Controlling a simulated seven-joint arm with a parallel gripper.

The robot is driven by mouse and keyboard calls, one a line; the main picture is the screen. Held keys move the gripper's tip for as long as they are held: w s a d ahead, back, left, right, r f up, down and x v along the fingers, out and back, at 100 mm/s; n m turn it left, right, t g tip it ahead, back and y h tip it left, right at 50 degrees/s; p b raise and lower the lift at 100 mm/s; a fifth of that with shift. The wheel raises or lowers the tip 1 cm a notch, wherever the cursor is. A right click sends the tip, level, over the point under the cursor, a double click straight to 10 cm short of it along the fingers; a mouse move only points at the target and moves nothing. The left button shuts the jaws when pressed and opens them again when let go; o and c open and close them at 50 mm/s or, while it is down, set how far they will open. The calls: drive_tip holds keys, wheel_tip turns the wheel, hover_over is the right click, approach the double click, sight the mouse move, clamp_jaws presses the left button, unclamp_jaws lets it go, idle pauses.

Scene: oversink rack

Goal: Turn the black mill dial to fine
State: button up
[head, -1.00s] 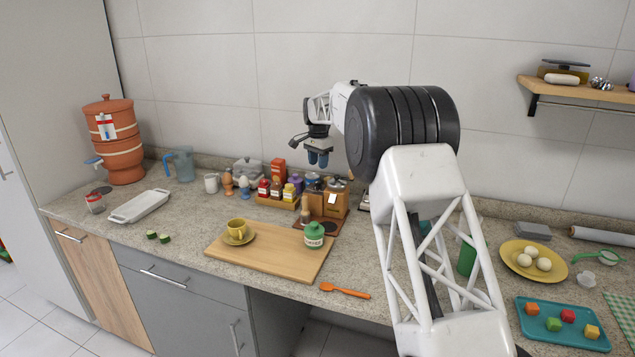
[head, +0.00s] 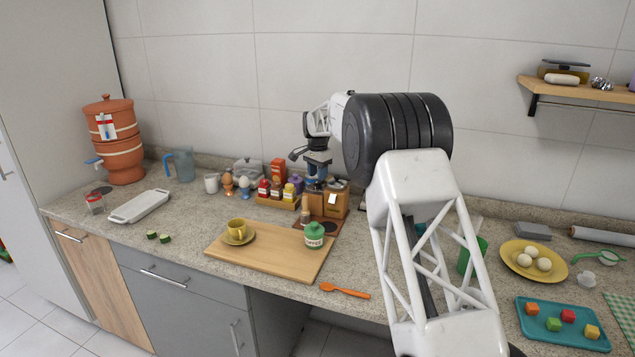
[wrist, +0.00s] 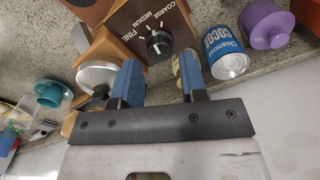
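The mill (head: 338,203) is a brown wooden box at the back of the counter. In the wrist view its dark front panel (wrist: 125,17) carries the words COARSE, MEDIUM and FINE. The round black dial (wrist: 158,45) sits on that panel beside these words. It has a white mark, but I cannot tell exactly which word it points at. My gripper (head: 317,173) is low over the mill in the head view. In the wrist view its two blue fingers (wrist: 158,72) are apart, with the dial just beyond the gap. Nothing is seen held between them.
A blue cocoa tin (wrist: 228,58) and a purple jar (wrist: 266,24) stand close by to the right in the wrist view. A silver round lid (wrist: 97,76) is near the left finger. Small bottles in a rack (head: 277,202) stand left of the mill in the head view.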

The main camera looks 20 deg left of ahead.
sight(317, 182)
drive_tip(key=shift+f, duration=1.65)
drive_tip(key=c, duration=0.6)
